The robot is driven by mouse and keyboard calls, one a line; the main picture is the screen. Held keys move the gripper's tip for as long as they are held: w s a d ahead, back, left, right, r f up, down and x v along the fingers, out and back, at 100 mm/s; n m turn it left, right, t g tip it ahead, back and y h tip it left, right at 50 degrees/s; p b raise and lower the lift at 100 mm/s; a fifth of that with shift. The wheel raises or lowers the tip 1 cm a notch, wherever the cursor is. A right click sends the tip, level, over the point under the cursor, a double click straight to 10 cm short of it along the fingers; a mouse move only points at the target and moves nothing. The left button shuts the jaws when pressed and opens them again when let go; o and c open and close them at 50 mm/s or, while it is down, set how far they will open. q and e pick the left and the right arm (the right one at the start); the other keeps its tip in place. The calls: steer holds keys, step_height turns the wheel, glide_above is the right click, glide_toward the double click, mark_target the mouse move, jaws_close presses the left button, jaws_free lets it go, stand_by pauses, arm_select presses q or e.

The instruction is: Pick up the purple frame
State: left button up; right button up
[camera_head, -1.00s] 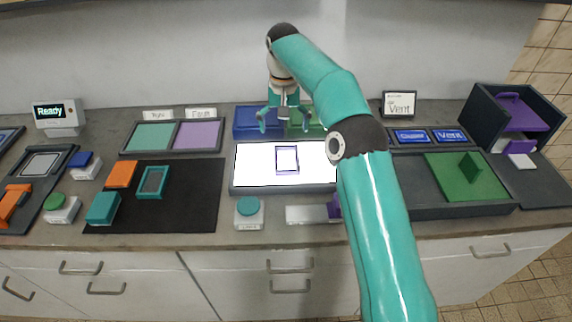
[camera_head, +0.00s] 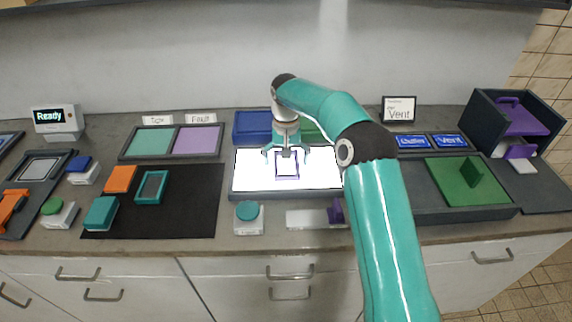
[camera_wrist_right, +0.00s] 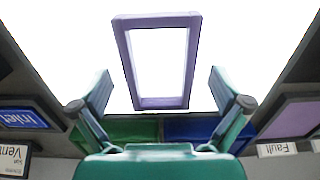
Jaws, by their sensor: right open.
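The purple frame (camera_head: 287,174) lies on the bright white panel (camera_head: 252,179) in the middle of the bench. In the right wrist view the purple frame (camera_wrist_right: 124,70) shows ahead of the fingers, tilted slightly in the picture, with its open middle showing white. My right gripper (camera_head: 286,152) is over the back part of the panel, above the far end of the frame. In the right wrist view the right gripper (camera_wrist_right: 163,92) is open, its fingers apart with nothing between them. My left gripper is not in view.
A blue tray (camera_head: 251,124) and a green tray (camera_head: 310,133) stand behind the panel. A teal button (camera_head: 247,210) is in front. A teal frame (camera_head: 151,187) lies on the black mat (camera_head: 190,205) at left. A dark tray with a green plate (camera_head: 446,178) is at right.

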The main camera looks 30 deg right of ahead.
steer(key=c, duration=1.3)
steer(key=shift+c, duration=0.2)
steer(key=shift+r, duration=0.2)
